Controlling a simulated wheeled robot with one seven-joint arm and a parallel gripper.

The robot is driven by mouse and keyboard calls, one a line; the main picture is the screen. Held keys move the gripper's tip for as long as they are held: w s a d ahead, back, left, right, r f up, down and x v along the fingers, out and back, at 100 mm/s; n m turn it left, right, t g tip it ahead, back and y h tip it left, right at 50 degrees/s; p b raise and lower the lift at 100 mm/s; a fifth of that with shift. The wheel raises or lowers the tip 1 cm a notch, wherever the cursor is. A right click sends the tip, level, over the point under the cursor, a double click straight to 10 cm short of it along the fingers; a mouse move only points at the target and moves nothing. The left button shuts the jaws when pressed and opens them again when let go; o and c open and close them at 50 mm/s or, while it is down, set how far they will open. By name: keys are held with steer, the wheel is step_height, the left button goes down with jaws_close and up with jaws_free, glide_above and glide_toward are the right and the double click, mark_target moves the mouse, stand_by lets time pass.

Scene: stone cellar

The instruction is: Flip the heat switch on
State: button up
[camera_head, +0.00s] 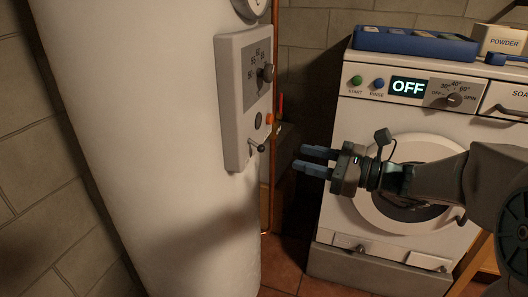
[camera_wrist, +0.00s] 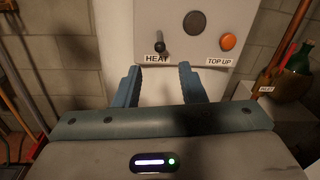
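The heat switch (camera_head: 260,148) is a small dark lever with a ball end, low on the grey control panel (camera_head: 232,110) of the white tank. In the wrist view the heat switch (camera_wrist: 159,45) stands just above the "HEAT" label (camera_wrist: 157,59), its ball end low. My gripper (camera_head: 299,157) is right of the panel in the head view, with its blue fingers pointing at it. In the wrist view my gripper (camera_wrist: 160,75) is open and empty, its fingers apart below the switch. A gap separates fingers and switch; nothing hides the lever.
An orange button (camera_wrist: 228,41) with a "TOP UP" label and a dark round knob (camera_wrist: 194,23) sit close to the switch. A temperature dial (camera_head: 266,73) sticks out higher up. A copper pipe (camera_head: 272,200) runs beside the tank. A washing machine (camera_head: 335,200) stands right.

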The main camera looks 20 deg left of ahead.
mark_target(264, 148)
steer(key=a, duration=0.3)
steer(key=w+a, duration=0.1)
steer(key=a, duration=0.3)
steer(key=a+b, duration=0.1)
steer(key=a, duration=0.2)
steer(key=shift+w+a, duration=0.2)
steer(key=shift+w, duration=0.15)
jaws_close()
